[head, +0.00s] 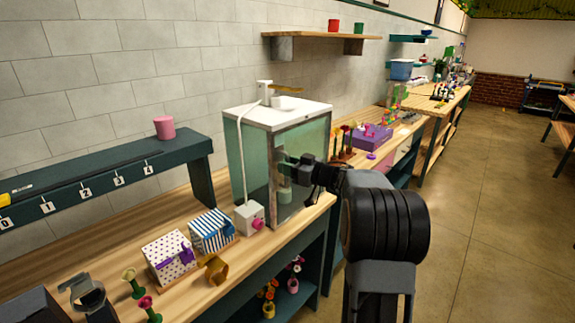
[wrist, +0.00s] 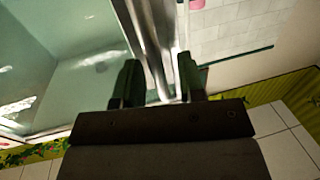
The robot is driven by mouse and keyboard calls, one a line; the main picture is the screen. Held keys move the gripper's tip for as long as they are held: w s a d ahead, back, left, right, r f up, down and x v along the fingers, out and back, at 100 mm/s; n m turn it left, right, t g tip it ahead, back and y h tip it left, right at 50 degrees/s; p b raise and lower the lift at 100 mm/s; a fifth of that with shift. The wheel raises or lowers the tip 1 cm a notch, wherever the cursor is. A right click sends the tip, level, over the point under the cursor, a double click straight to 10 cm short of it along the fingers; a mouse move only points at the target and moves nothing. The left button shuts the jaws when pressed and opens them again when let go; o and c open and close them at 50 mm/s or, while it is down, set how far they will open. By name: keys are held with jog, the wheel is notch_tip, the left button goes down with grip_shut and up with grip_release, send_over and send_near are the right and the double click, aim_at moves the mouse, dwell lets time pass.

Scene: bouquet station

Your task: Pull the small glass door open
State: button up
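The glass case (head: 253,160) stands on the wooden counter in the head view, with a white top and greenish panes. Its small glass door appears to be the pane on the side facing my arm (head: 301,150); it looks shut, though my gripper partly hides it. My gripper (head: 285,163) is at this pane. In the wrist view my gripper (wrist: 158,82) has its two fingers apart, with a shiny metal upright (wrist: 153,40) running between them. I cannot tell whether that upright is the handle or the frame edge, or whether the fingers touch it.
A purple box (head: 371,137) and flowers stand behind my arm. Open floor (head: 480,220) lies to the right.

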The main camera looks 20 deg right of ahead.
jog(key=shift+w, duration=0.1)
jog(key=shift+c, duration=0.2)
grip_shut()
dwell(0.4)
